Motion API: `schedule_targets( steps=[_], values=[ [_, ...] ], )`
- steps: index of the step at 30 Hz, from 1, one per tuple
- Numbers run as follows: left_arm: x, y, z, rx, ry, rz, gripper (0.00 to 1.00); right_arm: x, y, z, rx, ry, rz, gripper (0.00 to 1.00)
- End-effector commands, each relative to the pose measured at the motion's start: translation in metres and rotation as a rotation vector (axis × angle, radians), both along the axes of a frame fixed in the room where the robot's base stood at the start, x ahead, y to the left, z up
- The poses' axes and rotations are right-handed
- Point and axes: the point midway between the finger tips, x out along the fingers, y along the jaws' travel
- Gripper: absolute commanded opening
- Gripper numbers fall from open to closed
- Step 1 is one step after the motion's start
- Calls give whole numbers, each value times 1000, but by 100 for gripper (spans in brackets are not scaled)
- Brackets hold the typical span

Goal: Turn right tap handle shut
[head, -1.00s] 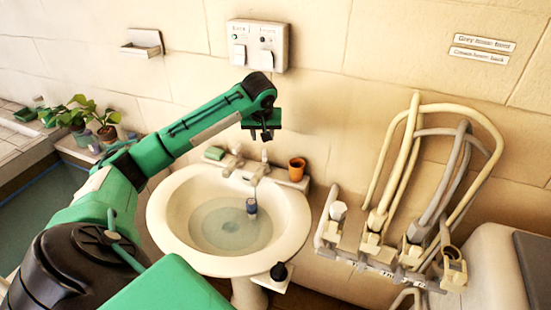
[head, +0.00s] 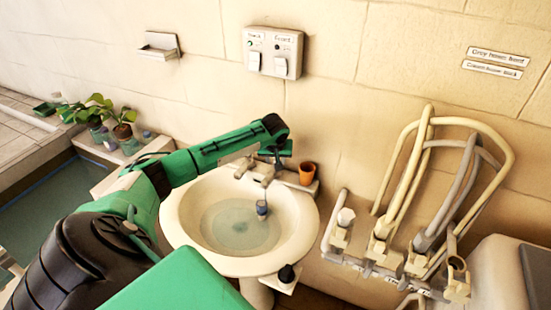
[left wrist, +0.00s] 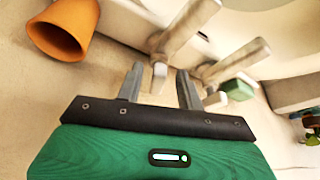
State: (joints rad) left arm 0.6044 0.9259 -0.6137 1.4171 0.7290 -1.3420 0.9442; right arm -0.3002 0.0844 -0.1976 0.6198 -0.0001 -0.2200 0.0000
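The washbasin (head: 185,232) holds water and has two taps at its back edge. The left tap handle (head: 240,163) shows in the head view. My left gripper (head: 277,163) is over the right tap and hides its handle there. In the left wrist view the right tap handle (left wrist: 160,73) points between the fingers of my open left gripper (left wrist: 160,80), near their tips. I cannot tell whether they touch it. The left tap handle (left wrist: 214,99) is just right of the fingers. My right gripper is not in view.
An orange cup (head: 307,174) stands close right of the taps and shows in the left wrist view (left wrist: 65,28). A green block (left wrist: 235,88) lies beyond the left tap. A small blue-grey object (head: 262,208) is in the basin. A hose rack (head: 395,270) stands at the right.

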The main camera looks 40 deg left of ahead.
Motion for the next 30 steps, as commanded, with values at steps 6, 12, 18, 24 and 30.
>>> schedule_targets(
  steps=[6, 12, 18, 24, 30],
  values=[
    [0, 0, 0, 0, 0, 0, 22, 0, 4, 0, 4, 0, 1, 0],
    [0, 0, 0, 0, 0, 0, 0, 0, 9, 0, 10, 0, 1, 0],
    [-2, 2, 2, -2, 3, -55, 0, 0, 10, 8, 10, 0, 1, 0],
    [-4, 6, 3, -3, 3, -218, 0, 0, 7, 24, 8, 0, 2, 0],
    [-5, 9, 2, -2, 2, -350, 0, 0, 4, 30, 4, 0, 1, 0]
  ],
)
